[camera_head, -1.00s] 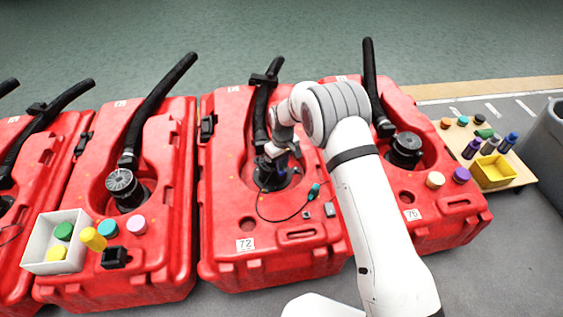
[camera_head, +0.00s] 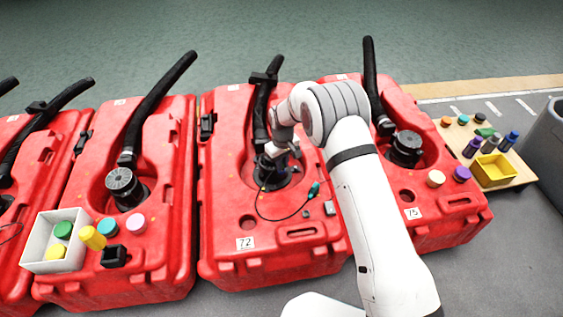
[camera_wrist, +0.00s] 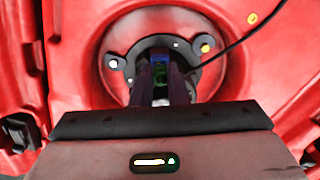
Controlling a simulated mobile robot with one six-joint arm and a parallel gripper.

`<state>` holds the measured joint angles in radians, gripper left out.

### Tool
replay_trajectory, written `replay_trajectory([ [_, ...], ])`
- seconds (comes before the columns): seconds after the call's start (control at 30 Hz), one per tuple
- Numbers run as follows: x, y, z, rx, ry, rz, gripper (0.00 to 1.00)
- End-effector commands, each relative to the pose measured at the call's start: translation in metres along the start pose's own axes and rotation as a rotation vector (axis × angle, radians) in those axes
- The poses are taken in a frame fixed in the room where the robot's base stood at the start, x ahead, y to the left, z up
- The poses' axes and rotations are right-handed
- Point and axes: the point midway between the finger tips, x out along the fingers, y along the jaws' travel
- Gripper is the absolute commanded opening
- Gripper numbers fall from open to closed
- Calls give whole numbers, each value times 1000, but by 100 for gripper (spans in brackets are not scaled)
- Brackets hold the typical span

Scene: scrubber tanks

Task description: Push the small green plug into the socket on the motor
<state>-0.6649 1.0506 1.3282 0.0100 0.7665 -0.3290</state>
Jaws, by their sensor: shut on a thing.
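My gripper (camera_wrist: 160,92) is shut on a small green plug (camera_wrist: 160,73), which shows as a dark green patch between the fingers in the wrist view. A blue part shows just beyond it. The motor (camera_wrist: 188,55) is the dark round unit in the red recess. The fingers point at it and overlap its middle, so the socket is hidden and I cannot tell whether the plug is in it. In the head view, my gripper (camera_head: 282,158) is at the motor on the tank marked 72 (camera_head: 225,205).
A thin black cable (camera_head: 262,212) loops over the tank top, near a teal connector (camera_head: 313,189) and a grey block (camera_head: 330,208). A black hose (camera_head: 262,105) rises behind the motor. A white bin (camera_head: 38,240) stands left; a yellow bin (camera_head: 495,172) stands right.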

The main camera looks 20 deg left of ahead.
Motion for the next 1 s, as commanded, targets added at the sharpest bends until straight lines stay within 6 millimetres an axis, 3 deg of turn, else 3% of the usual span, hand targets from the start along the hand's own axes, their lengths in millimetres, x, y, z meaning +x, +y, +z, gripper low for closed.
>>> replay_trajectory([
  [0.37, 13, 0, 0, 0, 0, 0, 0],
  [0.4, 12, 0, 0, 0, 0, 0, 17],
  [0.67, 11, 0, 0, 0, 0, 0, 38],
  [0.83, 11, 0, 0, 0, 0, 0, 39],
  [1.0, 11, 0, 0, 0, 0, 0, 53],
])
